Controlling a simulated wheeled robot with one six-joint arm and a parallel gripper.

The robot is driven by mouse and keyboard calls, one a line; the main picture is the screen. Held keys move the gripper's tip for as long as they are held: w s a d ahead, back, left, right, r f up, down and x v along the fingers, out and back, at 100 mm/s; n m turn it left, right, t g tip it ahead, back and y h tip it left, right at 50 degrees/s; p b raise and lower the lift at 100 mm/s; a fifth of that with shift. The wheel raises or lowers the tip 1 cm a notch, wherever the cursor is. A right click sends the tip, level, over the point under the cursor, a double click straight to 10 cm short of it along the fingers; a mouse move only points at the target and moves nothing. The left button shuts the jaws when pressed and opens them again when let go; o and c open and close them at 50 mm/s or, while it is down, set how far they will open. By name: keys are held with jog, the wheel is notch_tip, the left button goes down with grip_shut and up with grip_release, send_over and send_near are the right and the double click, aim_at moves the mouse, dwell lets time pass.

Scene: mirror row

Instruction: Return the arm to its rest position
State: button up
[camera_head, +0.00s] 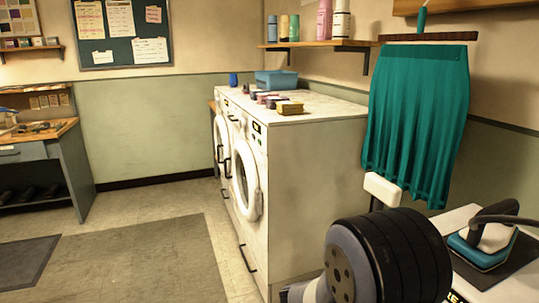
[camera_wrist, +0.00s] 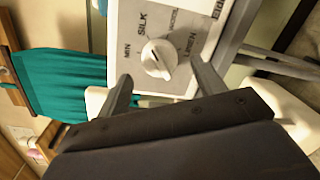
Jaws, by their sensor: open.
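My gripper (camera_wrist: 159,72) is open and empty in the wrist view, with one finger on each side of a white round knob (camera_wrist: 158,58). The knob sits on a pale dial plate (camera_wrist: 126,14) marked MIN, SILK and LINEN. A gap shows between the knob and both fingers; how far beyond the fingertips it lies I cannot tell. In the head view my dark arm link (camera_head: 390,262) fills the lower right, and my gripper and the knob are not visible there.
A teal skirt (camera_head: 418,120) hangs on the right wall, also in the wrist view (camera_wrist: 65,80). A teal and white iron (camera_head: 484,242) stands right of my arm. White washers (camera_head: 315,190) stand behind my arm. Floor (camera_head: 150,250) is free at left.

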jog(key=x, duration=0.3)
dwell(0.5)
jog(key=s+a+n+h+p, duration=0.1)
jog(key=s+a+n+p, duration=0.1)
jog(key=a+n+p, duration=0.7)
jog(key=shift+s+n+p, duration=0.25)
jog(key=shift+n+p, duration=0.05)
jog(key=shift+p, duration=1.65)
dwell(1.0)
jog(key=shift+a+f, duration=0.1)
